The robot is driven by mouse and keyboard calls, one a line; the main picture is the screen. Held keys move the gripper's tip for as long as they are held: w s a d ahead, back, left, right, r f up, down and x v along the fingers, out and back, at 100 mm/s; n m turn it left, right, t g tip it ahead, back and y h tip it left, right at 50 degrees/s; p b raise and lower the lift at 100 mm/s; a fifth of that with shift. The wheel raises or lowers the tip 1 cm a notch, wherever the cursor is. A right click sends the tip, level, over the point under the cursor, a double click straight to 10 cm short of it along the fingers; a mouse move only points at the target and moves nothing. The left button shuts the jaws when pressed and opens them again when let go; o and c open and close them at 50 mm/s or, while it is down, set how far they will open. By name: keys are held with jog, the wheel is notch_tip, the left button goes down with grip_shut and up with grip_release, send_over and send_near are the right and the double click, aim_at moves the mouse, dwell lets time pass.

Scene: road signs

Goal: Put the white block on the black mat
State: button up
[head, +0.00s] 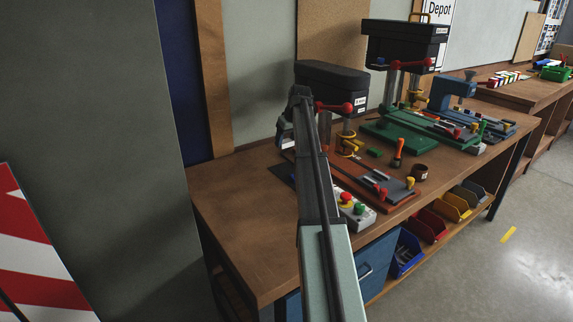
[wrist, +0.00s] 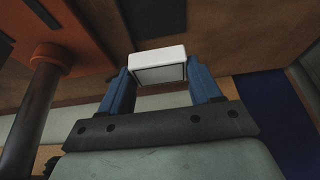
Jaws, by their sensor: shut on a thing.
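The white block (wrist: 158,58) is held between the two blue fingers of my gripper (wrist: 158,78) in the wrist view. The gripper is shut on it. In the head view my gripper (head: 284,134) is over the back of the workbench, with a bit of the white block (head: 288,145) showing under it. The black mat (head: 282,173) lies flat on the bench below, partly hidden by my arm. In the wrist view a dark patch that looks like the mat (wrist: 155,14) shows beyond the block; the block appears apart from it.
A drill press with an orange base (head: 378,194) stands just right of my arm; its column (wrist: 38,105) shows in the wrist view. A button box (head: 354,211) sits near the bench front. The bench's left part (head: 240,205) is clear.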

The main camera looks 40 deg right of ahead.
aim_at(284, 170)
notch_tip(284, 170, down, 11)
jog(key=shift+r, duration=0.1)
dwell(0.5)
jog(key=o, duration=1.1)
jog(key=shift+f, duration=0.2)
jog(key=shift+o, duration=0.2)
jog(key=v, duration=1.2)
jog(key=shift+s+r, duration=0.1)
jog(key=shift+r, duration=0.05)
